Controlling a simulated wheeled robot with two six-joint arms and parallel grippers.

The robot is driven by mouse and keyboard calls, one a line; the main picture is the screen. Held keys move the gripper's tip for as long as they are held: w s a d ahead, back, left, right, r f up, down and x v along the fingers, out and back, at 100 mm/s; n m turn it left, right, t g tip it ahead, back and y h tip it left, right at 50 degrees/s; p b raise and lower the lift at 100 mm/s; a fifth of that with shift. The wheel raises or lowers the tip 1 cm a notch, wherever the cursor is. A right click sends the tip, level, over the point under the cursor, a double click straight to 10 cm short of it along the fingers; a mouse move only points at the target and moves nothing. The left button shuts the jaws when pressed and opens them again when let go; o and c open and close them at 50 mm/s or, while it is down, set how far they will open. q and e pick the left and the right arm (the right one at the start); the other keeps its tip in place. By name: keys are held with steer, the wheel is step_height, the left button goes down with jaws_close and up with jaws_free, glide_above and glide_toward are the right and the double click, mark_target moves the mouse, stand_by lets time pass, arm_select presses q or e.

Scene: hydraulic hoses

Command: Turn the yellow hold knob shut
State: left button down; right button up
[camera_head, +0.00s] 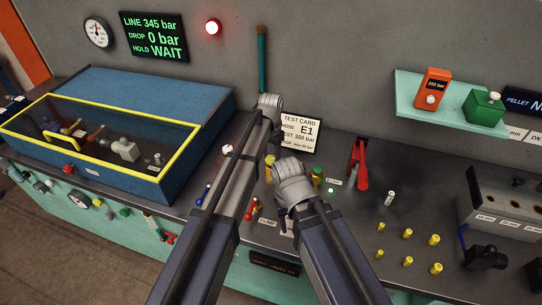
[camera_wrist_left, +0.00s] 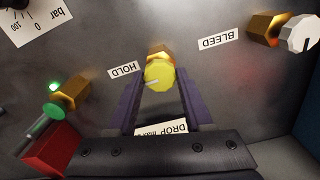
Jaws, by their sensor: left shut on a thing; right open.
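The yellow hold knob (camera_wrist_left: 159,75) sits on a brass fitting beside the HOLD label in the left wrist view; a white pointer mark shows on its face. My left gripper (camera_wrist_left: 160,86) is shut on it, with one purple finger on each side. In the head view my left wrist (camera_head: 270,105) hides most of that gripper; a yellow-brass piece (camera_head: 270,163) shows just below it. The dark display (camera_head: 153,37) reads LINE 345 bar, DROP 0 bar, HOLD WAIT.
The white bleed knob (camera_wrist_left: 303,34) and a green knob (camera_wrist_left: 54,112) flank the hold knob. A test card (camera_head: 300,132) stands behind my grippers. A yellow-rimmed case (camera_head: 180,165) is at left; a red-handled tool (camera_head: 359,163) and several yellow fittings (camera_head: 408,261) are at right.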

mark_target(271, 158)
arm_select(q)
steer(key=shift+m, duration=0.3)
steer(key=shift+c, duration=1.5)
jaws_free()
steer(key=shift+r, duration=0.15)
arm_select(e)
steer(key=shift+r, duration=0.1)
arm_select(q)
step_height(271, 158, up, 8)
steer(key=p, duration=0.8)
steer(key=shift+f, duration=0.2)
arm_select(e)
step_height(271, 158, up, 8)
steer(key=shift+f, duration=0.2)
